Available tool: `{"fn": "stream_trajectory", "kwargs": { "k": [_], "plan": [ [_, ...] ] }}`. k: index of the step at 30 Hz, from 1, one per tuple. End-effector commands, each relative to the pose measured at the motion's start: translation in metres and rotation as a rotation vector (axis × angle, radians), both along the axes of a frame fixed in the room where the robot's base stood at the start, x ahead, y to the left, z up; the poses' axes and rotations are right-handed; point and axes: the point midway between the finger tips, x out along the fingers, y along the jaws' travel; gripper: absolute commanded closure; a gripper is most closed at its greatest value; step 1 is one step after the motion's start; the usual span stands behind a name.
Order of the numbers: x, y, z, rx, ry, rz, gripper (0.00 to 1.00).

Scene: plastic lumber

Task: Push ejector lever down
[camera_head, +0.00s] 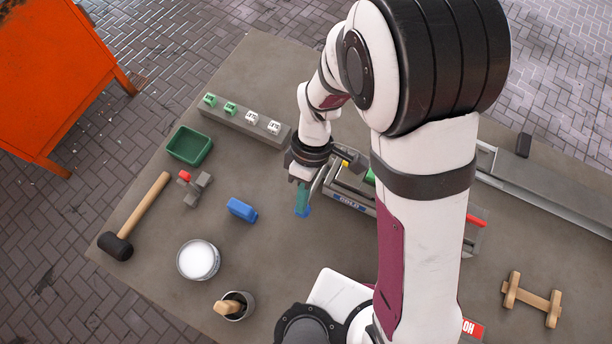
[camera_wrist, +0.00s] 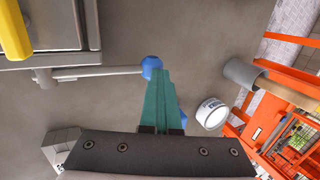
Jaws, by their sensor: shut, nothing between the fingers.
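The ejector lever is a grey rod (camera_wrist: 100,72) with a round blue knob (camera_wrist: 151,65), reaching out from the machine at the left of the wrist view. The blue knob also shows in the head view (camera_head: 306,212), at the tip of my fingers. My gripper (camera_wrist: 160,74) has teal fingers pressed together with nothing between them. In the head view my gripper (camera_head: 302,207) points down at the knob. The fingertips overlap the knob's lower edge in the wrist view; I cannot tell whether they touch it. My arm hides much of the machine in the head view.
The machine with a blue "COLD" label (camera_head: 348,203) stands right of my gripper. A blue block (camera_head: 242,210), a grey piece with a red knob (camera_head: 195,187), a green tray (camera_head: 189,146), a mallet (camera_head: 140,215) and a white tub (camera_head: 198,259) lie left. Bare table separates them.

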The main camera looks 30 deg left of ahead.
Motion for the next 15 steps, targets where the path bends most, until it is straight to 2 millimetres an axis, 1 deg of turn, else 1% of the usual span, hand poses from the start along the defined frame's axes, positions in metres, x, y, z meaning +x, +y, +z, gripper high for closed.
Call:
{"fn": "stream_trajectory", "kwargs": {
  "k": [1, 8, 10, 11, 13, 14, 15],
  "plan": [
    [-0.003, 0.0, -0.002, -0.003, 0.008, -0.001, 1.0],
    [-0.004, 0.0, -0.002, -0.004, 0.011, -0.002, 1.0],
    [-0.004, 0.0, 0.001, -0.003, 0.01, -0.002, 1.0],
    [-0.003, 0.001, 0.005, -0.002, 0.009, -0.001, 1.0],
    [0.001, 0.002, 0.021, 0.001, 0.003, -0.002, 1.0],
    [0.003, 0.003, 0.029, 0.003, 0.001, -0.001, 1.0],
    [0.006, 0.004, 0.041, 0.005, -0.002, -0.001, 1.0]
  ]
}}
